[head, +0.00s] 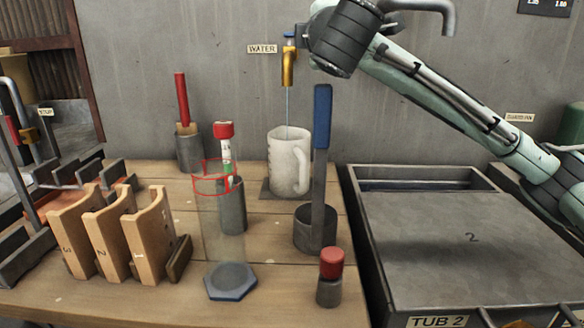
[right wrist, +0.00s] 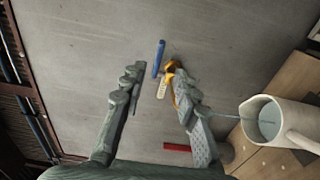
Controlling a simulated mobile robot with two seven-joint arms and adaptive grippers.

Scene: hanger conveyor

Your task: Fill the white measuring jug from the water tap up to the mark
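The white measuring jug (head: 289,163) stands upright on a dark pad under the brass water tap (head: 288,66). A thin stream runs from the tap into the jug. In the right wrist view, water (right wrist: 269,120) shows inside the jug (right wrist: 292,125); I cannot read its level against the mark. The tap's blue lever (head: 290,36) also shows in the right wrist view (right wrist: 158,58), in the gap between the fingers. My right gripper (right wrist: 155,78) is open, one finger close beside the tap; contact is unclear. My left gripper is not in view.
A blue-handled ladle (head: 321,120) stands in a cup just right of the jug. A red-capped tube (head: 226,150) and a red-handled tool (head: 182,100) stand to its left. Wooden racks (head: 150,240) fill the left. Lidded Tub 2 (head: 470,250) is at right.

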